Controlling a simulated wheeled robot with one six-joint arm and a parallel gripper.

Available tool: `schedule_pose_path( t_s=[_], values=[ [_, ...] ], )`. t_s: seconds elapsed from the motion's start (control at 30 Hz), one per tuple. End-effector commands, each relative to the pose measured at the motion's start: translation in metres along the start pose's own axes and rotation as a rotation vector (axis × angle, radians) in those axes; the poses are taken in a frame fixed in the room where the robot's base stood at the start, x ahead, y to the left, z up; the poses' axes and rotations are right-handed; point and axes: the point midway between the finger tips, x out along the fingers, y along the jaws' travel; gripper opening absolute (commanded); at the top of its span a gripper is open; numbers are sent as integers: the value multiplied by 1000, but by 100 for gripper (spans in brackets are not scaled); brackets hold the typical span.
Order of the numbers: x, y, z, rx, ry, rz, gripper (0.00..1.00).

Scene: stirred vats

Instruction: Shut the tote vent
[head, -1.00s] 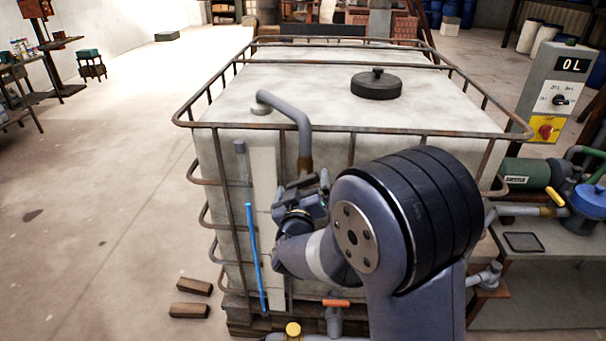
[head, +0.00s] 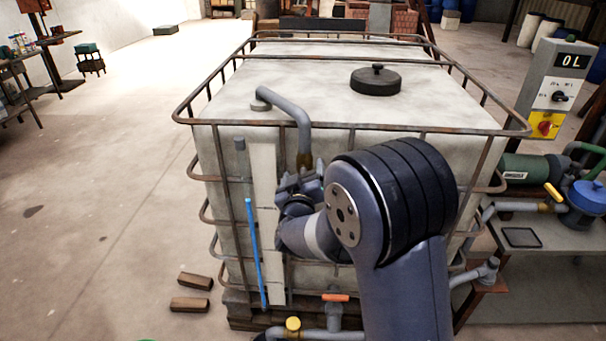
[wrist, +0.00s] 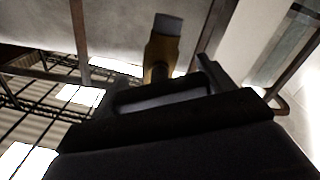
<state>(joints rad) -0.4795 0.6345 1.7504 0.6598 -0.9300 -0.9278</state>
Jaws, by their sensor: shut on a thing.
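The pale tote (head: 230,190) stands in a rusty cage ahead of me. Its vent is a grey bent pipe (head: 287,106) that rises from the top left, arches over the front edge and hangs down to a brass fitting (head: 305,161). My gripper (head: 299,178) is at the lower end of this fitting, in front of the tote. The wrist view shows the brass fitting (wrist: 161,50) above and between the fingers of my gripper (wrist: 160,80). My gripper is shut on the vent's lower end. The exact gripped part is dark and hidden.
A blue level tube (head: 255,250) runs down the tote's front, left of my arm. An orange-handled valve (head: 336,297) and a yellow cap (head: 293,323) are low in front. A control box (head: 556,85) and pump bench (head: 545,275) stand right. The left floor is mostly open.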

Motion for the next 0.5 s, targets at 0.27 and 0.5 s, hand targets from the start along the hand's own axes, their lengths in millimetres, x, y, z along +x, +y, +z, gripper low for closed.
schedule_pose_path(
  t_s=[0.27, 0.5],
  values=[
    [0, 0, 0, 3, 0, -1, 54],
    [0, -1, 2, 69, 2, 1, 54]
  ],
)
